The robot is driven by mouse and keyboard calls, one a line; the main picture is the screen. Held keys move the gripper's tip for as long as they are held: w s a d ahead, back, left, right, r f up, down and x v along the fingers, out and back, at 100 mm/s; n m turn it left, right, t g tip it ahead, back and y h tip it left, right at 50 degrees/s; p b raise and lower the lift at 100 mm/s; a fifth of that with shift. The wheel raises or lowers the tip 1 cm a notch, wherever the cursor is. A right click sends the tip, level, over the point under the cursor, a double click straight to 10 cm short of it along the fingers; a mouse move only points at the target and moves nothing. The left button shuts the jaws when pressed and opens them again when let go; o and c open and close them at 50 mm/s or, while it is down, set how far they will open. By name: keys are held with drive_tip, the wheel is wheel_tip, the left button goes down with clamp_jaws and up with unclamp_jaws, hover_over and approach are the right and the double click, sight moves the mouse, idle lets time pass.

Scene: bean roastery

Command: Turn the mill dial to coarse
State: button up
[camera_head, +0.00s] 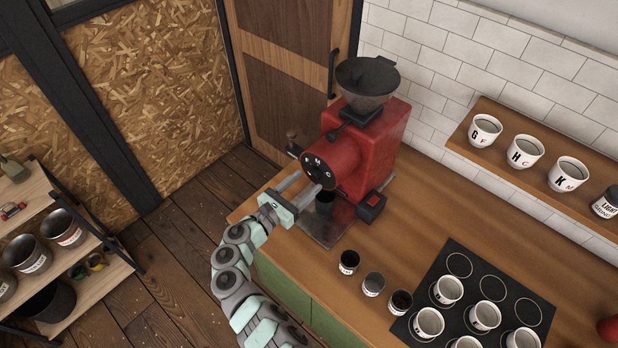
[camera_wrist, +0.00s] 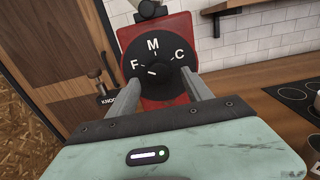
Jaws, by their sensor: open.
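The red mill (camera_head: 370,150) stands on the wooden counter with a dark hopper on top. Its round black dial (camera_wrist: 152,58) bears white letters F at left, M at top and C at right. A short white mark shows on the dial's lower left, near the F side. In the head view the dial (camera_head: 317,166) faces my arm. My gripper (camera_wrist: 160,85) is open, with one finger at each side of the dial's lower part and nothing between them. In the head view my gripper (camera_head: 308,184) is just in front of the dial; contact cannot be told.
Three small dark cups (camera_head: 373,284) stand on the counter right of the mill. Beyond them is a black mat (camera_head: 520,284) with several white cups. A wall shelf (camera_head: 530,180) holds lettered cups. A dark handle or knob (camera_head: 292,137) sticks out left of the mill.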

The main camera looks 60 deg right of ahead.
drive_tip(key=shift+x, duration=1.25)
drive_tip(key=shift+c, duration=0.6)
clamp_jaws()
